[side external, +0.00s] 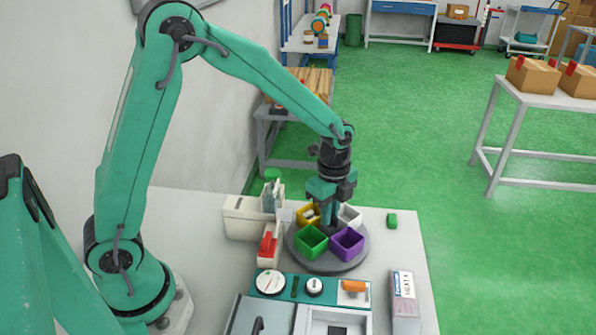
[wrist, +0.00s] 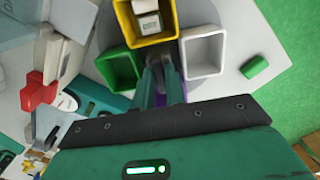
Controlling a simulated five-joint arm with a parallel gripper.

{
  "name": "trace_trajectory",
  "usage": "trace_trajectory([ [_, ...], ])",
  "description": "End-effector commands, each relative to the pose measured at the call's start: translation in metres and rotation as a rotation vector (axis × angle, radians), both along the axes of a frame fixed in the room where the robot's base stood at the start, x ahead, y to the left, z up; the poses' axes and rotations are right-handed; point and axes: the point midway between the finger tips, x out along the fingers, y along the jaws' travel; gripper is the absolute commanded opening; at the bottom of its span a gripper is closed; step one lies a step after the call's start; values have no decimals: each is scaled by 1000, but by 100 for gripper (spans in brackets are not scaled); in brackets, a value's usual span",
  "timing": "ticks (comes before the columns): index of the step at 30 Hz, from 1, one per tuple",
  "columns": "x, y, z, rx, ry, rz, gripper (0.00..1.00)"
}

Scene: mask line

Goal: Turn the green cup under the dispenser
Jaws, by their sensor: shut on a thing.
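A round grey turntable (side external: 348,267) carries a green cup (side external: 311,241), a purple cup (side external: 347,243), a yellow cup (side external: 303,216) and a white cup (side external: 350,215). The green cup is at the front left and looks empty; it also shows in the wrist view (wrist: 118,72). The yellow cup (wrist: 128,22) holds a small white packet (wrist: 148,22). The likely dispenser, a pale unit (side external: 272,197), stands behind and left of the cups. My gripper (side external: 329,222) points down among the cups, shut at the turntable's middle.
A teal control panel (side external: 297,299) with dials and an orange handle (side external: 354,286) lies in front. A red-topped holder (side external: 268,245) stands left. A labelled clear box (side external: 404,296) is at front right. A green block (side external: 392,220) lies on clear white table to the right.

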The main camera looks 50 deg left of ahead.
Motion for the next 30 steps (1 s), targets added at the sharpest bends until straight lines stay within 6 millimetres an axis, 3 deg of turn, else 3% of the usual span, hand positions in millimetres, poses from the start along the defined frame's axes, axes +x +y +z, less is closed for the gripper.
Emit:
trace_trajectory([
  [30, 0, -1, 1, 0, -1, -510, 0],
])
